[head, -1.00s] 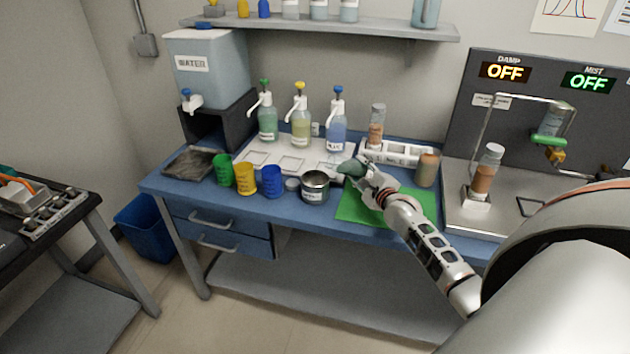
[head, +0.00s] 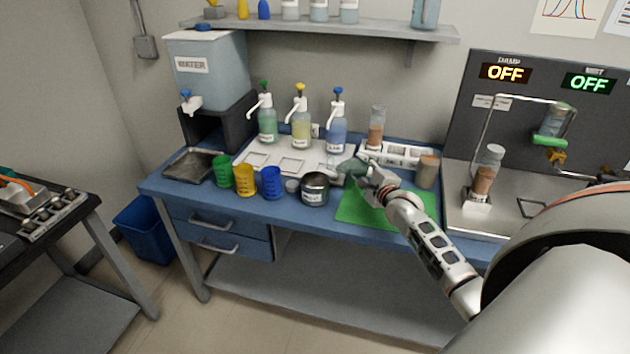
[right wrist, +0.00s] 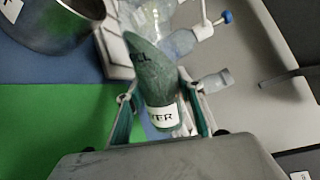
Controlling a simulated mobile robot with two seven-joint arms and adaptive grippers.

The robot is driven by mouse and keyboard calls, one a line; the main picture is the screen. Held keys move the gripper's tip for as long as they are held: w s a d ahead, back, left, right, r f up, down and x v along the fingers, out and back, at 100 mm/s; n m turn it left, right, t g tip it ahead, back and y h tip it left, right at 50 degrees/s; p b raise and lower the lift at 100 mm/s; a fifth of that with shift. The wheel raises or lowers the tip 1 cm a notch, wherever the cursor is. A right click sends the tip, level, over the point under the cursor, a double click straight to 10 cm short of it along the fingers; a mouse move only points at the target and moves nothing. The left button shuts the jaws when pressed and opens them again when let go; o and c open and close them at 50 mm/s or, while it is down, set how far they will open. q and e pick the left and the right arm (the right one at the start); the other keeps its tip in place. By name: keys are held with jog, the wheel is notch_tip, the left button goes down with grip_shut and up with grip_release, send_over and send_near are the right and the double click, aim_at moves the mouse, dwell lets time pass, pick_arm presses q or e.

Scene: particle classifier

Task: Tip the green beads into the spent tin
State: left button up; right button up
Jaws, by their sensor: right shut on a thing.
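My right gripper (head: 374,180) is shut on a clear tube of green beads (head: 352,168), held tilted above the bench with its far end toward the left. In the right wrist view the tube (right wrist: 155,85) sits between the fingers (right wrist: 160,115), with green filling along it and a white label partly readable as "YER". The spent tin (head: 314,194), a round grey metal tin with a white label, stands upright just left of the tube. Its rim also shows at top left in the right wrist view (right wrist: 62,40). Its inside is mostly hidden. My left gripper is out of view.
Green, yellow and blue cups (head: 245,180) stand left of the tin. Pump bottles (head: 301,128) and a white tray stand behind. A green mat (head: 355,212) lies under my right gripper. A white rack (head: 405,152) and a brown-filled jar (head: 427,171) are to the right.

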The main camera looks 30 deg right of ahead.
aim_at(358, 160)
jog(key=shift+r, duration=0.25)
jog(key=shift+r+n+p, duration=0.3)
jog(key=shift+r+p, duration=0.05)
jog(key=shift+p, duration=0.1)
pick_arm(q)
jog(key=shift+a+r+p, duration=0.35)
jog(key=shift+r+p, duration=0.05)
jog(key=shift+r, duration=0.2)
pick_arm(e)
jog(key=shift+a+r, duration=0.15)
jog(key=shift+a, duration=0.05)
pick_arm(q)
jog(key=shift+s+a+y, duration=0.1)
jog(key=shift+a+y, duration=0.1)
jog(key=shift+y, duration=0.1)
pick_arm(e)
jog(key=shift+w+r+n, duration=0.1)
jog(key=shift+r+n, duration=0.05)
jog(key=shift+n, duration=0.15)
jog(key=shift+a+r+h+p, duration=0.15)
jog(key=shift+h+p, duration=0.15)
jog(key=shift+p, duration=0.2)
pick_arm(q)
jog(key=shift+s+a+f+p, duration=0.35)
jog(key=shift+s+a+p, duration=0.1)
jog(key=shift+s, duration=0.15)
pick_arm(e)
jog(key=shift+a+r+n, duration=0.15)
jog(key=shift+r+n, duration=0.1)
jog(key=shift+n, duration=0.05)
